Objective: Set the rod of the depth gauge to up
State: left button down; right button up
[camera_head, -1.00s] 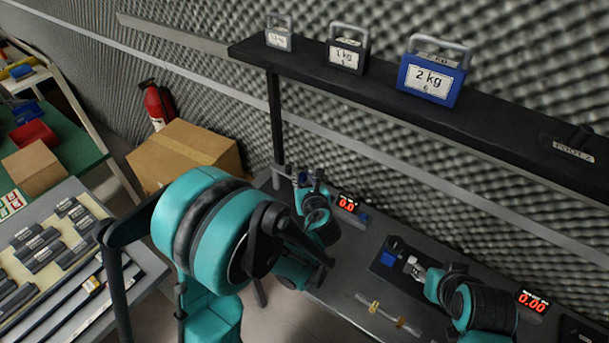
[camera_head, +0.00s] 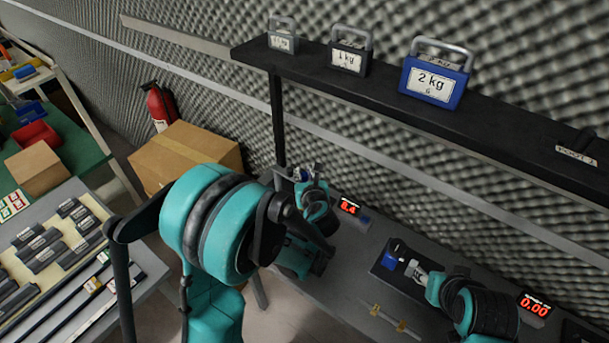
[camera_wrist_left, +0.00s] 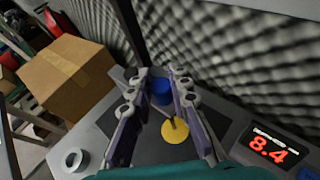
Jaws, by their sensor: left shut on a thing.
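The depth gauge seems to be the small station beside the red display (camera_head: 348,206), which reads about 8.4; it also shows in the left wrist view (camera_wrist_left: 269,149). In that view a blue knob (camera_wrist_left: 161,91) sits between the fingers of my left gripper (camera_wrist_left: 158,80), which is shut on it. A thin rod with a yellow disc (camera_wrist_left: 175,131) shows nearer the camera. In the head view my left gripper (camera_head: 302,176) is small and the gauge is mostly hidden behind it. My right gripper (camera_head: 412,268) is beside a blue block; its jaws are too small to judge.
A black shelf (camera_head: 330,77) with weights, including a blue 2 kg weight (camera_head: 433,82), runs above the bench. A cardboard box (camera_head: 188,152) stands left of the bench. A yellow-marked bar (camera_head: 392,318) lies near the bench's front. A second display (camera_head: 535,305) reads 0.00.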

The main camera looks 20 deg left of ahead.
pick_arm(q)
notch_tip(320, 180, up, 5)
jog(key=p, duration=0.2)
jog(key=shift+r+p, duration=0.2)
jog(key=shift+p, duration=0.15)
jog(key=shift+w+f, duration=0.1)
jog(key=c, duration=1.6)
grip_release()
jog(key=shift+c, duration=0.2)
jog(key=v, duration=1.2)
